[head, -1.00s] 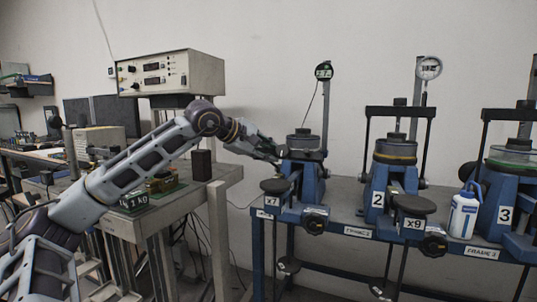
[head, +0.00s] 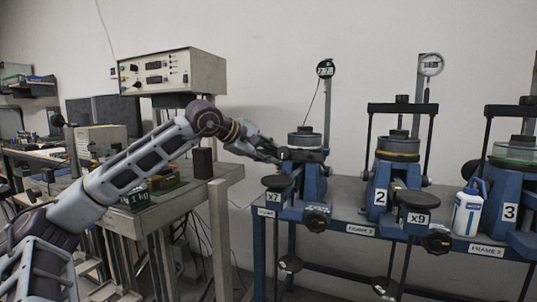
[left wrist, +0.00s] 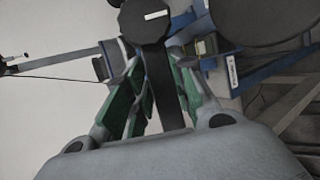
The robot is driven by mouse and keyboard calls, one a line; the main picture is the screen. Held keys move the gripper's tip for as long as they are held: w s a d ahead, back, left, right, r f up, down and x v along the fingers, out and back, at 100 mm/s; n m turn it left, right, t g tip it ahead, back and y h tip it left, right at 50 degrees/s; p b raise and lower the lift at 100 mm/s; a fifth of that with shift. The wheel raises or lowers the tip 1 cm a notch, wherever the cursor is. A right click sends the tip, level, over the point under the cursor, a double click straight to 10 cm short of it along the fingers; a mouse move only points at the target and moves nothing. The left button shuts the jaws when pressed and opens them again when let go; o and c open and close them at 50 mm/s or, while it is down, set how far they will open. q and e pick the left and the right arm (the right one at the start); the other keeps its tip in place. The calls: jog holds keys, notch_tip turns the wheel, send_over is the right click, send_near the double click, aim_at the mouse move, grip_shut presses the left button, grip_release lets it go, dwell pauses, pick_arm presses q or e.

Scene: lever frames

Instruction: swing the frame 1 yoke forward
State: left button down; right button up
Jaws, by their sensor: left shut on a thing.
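Frame 1 (head: 313,185) is the blue lever frame at the left end of the bench, with a round cell (head: 305,139) on top. Its dark yoke (head: 304,155) lies low against the near side of the cell, not upright over it like the yoke of frame 2 (head: 402,108). My left gripper (head: 275,158) reaches it from the left. In the left wrist view, the green-padded fingers (left wrist: 150,95) are shut on a dark bar (left wrist: 160,75), which looks like a yoke arm. A black round knob (left wrist: 146,18) is above it. My right gripper is out of view.
A round hanger plate (head: 277,183) marked x7 is just below my gripper. A white-blue bottle (head: 467,212) stands between frames 2 and 3. A side table (head: 215,175) is under my left arm.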

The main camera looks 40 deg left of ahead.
pick_arm(q)
jog(key=shift+f, duration=0.2)
jog(key=c, duration=1.3)
grip_release()
jog(key=shift+o, duration=0.2)
jog(key=shift+r, duration=0.15)
jog(key=shift+s+r, duration=0.2)
jog(key=shift+s, duration=0.15)
jog(key=shift+s+r, duration=0.15)
jog(key=shift+s, duration=0.15)
jog(key=shift+s+a+r, duration=0.1)
jog(key=shift+s+r, duration=0.05)
jog(key=shift+s, duration=0.1)
jog(key=shift+s+a+r, duration=0.15)
jog(key=shift+s+r, duration=0.1)
jog(key=shift+s, duration=0.25)
jog(key=v, duration=0.8)
jog(key=shift+s+r, duration=0.15)
jog(key=shift+s, duration=0.15)
